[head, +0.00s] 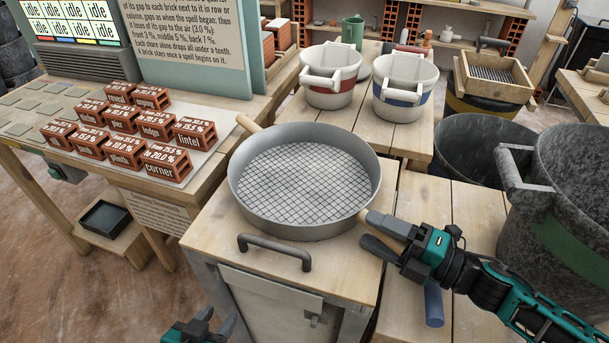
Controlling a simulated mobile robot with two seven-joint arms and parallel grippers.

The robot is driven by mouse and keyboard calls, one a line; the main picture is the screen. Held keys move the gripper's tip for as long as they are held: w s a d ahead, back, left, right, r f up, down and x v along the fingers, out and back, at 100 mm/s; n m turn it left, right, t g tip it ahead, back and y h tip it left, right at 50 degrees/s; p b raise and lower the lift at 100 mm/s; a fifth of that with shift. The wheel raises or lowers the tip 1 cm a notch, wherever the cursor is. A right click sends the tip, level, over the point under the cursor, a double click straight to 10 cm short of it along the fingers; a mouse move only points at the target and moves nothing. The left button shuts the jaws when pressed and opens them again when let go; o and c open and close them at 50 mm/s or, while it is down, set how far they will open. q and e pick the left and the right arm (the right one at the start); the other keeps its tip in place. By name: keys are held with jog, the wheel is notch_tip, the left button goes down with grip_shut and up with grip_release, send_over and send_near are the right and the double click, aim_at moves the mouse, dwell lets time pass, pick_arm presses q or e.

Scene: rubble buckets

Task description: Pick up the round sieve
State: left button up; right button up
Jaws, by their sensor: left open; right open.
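The round sieve (305,180), a grey metal pan with a mesh floor, rests flat on a wooden-topped cabinet (210,232). One wooden handle (248,123) sticks out at its far left and another (380,222) at its near right. My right gripper (388,238) is open at the near-right handle. My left gripper (213,322) is open at the bottom edge, in front of the cabinet and away from the sieve, mostly cut off.
A dark bar handle (274,250) stands on the cabinet's near edge. Several labelled bricks (120,130) sit on the left table. Two white buckets (330,75) (404,85) stand behind the sieve. Large dark buckets (565,190) are at the right. A wooden square sieve (495,75) is behind them.

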grip_shut()
dwell(0.5)
jog(key=shift+r, duration=0.1)
